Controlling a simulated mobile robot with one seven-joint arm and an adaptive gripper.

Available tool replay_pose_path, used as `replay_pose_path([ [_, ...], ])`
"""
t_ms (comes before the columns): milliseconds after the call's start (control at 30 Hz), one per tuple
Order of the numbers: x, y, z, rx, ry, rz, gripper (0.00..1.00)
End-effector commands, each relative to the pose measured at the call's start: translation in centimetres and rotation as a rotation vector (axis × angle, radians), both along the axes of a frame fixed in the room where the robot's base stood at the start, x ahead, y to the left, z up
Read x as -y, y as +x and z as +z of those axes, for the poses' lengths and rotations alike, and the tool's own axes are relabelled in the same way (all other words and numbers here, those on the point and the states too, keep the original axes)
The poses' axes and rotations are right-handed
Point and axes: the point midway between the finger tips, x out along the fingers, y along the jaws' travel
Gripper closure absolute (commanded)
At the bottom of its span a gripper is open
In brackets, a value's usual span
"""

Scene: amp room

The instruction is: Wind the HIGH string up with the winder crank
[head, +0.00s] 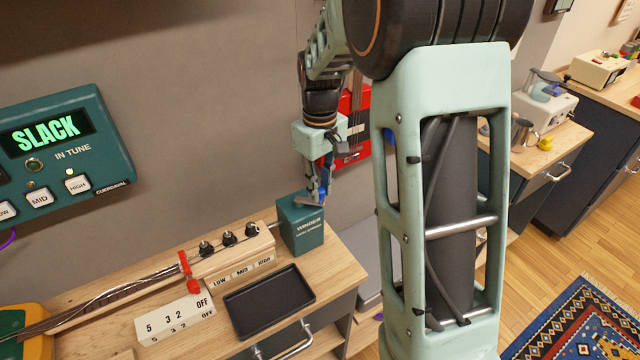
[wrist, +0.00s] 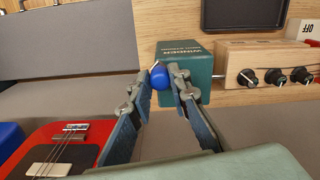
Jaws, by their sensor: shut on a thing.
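The winder (head: 302,224) is a teal box at the right end of the bench, marked WINDER. Its crank has a grey arm (head: 304,201) and a blue knob (wrist: 160,77). My gripper (head: 320,188) is shut on the blue knob, above the winder's right side; the fingers partly hide the knob. In the wrist view, a metal shaft (wrist: 218,77) runs between the winder and the wooden tuner block (wrist: 265,60). The block has three black knobs over LOW, MID and HIGH labels; the HIGH knob (head: 252,230) is nearest the winder. The display (head: 47,133) reads SLACK.
A black tray (head: 268,300) lies in front of the tuner block. A red clip (head: 188,272) stands on the strings by a white block (head: 174,318) marked OFF. A red guitar (head: 353,124) is behind my gripper. A light is lit above the HIGH button (head: 77,185).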

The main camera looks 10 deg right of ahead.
Motion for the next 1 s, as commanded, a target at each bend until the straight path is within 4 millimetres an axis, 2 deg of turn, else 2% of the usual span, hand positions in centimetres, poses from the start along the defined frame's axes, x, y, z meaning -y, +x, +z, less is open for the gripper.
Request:
replay_pose_path([
  [400,-0.7,-1.0,0.1,0.002,0.000,-0.244,1.00],
  [1000,-0.9,-1.2,0.1,0.002,0.001,-0.303,1.00],
])
